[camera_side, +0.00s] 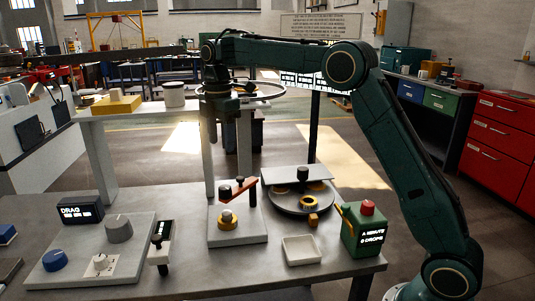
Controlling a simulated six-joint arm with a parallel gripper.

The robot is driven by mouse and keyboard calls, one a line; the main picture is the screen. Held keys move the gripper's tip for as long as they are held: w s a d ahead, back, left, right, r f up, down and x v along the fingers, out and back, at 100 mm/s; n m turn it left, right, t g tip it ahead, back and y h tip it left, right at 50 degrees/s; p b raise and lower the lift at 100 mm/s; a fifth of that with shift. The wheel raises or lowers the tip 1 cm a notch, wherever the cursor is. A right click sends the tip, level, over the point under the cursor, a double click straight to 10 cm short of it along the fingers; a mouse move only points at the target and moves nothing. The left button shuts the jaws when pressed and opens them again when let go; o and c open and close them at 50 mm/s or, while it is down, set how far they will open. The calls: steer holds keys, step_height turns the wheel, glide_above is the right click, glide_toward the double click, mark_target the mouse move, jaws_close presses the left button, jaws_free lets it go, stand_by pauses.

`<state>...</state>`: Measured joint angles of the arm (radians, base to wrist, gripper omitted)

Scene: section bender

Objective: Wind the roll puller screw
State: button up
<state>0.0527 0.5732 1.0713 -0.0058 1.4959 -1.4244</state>
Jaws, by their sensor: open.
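My gripper (216,112) hangs below my wrist at the upper middle, beside a large thin ring (266,92) at about the same height. It is open, well above the table; its fingers are small and dark, and nothing shows between them. Below it, a grey base plate (250,238) carries an orange bar (240,190) with dark knobs and a yellow collar (227,220). To its right is a dark round plate (290,205) with a yellow ring (308,201) on it. I cannot tell for sure which part is the roll puller screw.
A grey panel with a knob (118,228) and a DRAG display (80,211) stands at left. A white tray (302,250) and a green box with a red button (364,225) are at right. A raised shelf (140,112) holds a yellow block and a white cup.

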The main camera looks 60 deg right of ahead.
mark_target(225, 187)
steer(key=shift+m, duration=0.3)
steer(key=m, duration=3.5)
steer(key=shift+f, duration=0.2)
step_height(225, 187, down, 14)
steer(key=shift+r, duration=0.2)
